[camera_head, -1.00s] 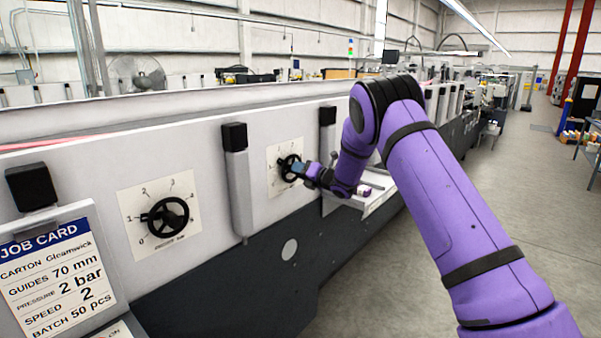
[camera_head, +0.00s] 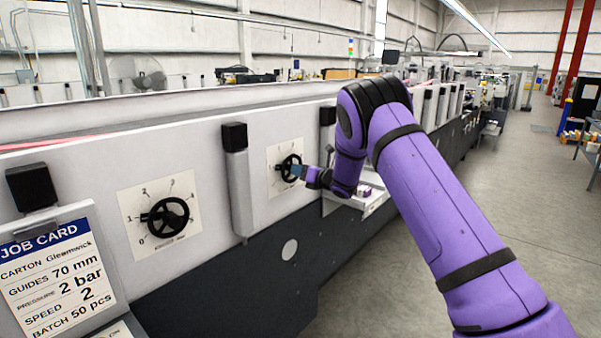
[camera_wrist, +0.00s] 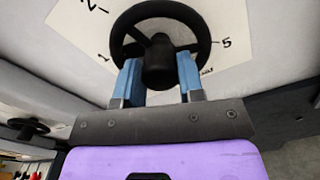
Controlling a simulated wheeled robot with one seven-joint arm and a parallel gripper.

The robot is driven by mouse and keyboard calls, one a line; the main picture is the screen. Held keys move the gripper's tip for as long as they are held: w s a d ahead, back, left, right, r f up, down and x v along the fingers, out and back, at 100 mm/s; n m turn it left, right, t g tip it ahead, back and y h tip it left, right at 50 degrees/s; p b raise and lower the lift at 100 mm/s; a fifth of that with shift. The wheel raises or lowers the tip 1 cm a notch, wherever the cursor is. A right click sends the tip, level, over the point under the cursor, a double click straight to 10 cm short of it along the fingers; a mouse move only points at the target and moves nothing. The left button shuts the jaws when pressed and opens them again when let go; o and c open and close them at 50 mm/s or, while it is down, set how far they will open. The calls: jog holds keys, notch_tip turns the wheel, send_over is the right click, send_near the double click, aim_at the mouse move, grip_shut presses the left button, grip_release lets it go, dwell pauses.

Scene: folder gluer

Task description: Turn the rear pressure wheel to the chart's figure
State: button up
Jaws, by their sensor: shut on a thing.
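The far black handwheel (camera_head: 290,167) sits on a white dial plate (camera_head: 274,182) on the machine's side panel. It also shows large in the wrist view (camera_wrist: 160,22), with the figures 1, 2 and 5 visible around it. My gripper (camera_wrist: 160,80) has blue fingers, one on each side of the wheel's hub, shut on the wheel. In the head view my gripper (camera_head: 300,171) meets the wheel from the right. The job card (camera_head: 50,270) at the lower left reads pressure 2 bar, guides 70 mm, speed 2, batch 50 pcs. The wheel's pointer setting cannot be read.
A nearer black handwheel (camera_head: 164,217) with its own dial plate is on the same panel. Grey posts with black caps (camera_head: 235,138) stick out of the panel beside the dials. A small shelf (camera_head: 375,203) lies below my wrist. The floor aisle at right is clear.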

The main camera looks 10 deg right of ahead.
jog(key=shift+f, duration=0.15)
jog(key=o, duration=0.9)
jog(key=v, duration=1)
jog(key=shift+s+d, duration=0.25)
jog(key=shift+s, duration=0.05)
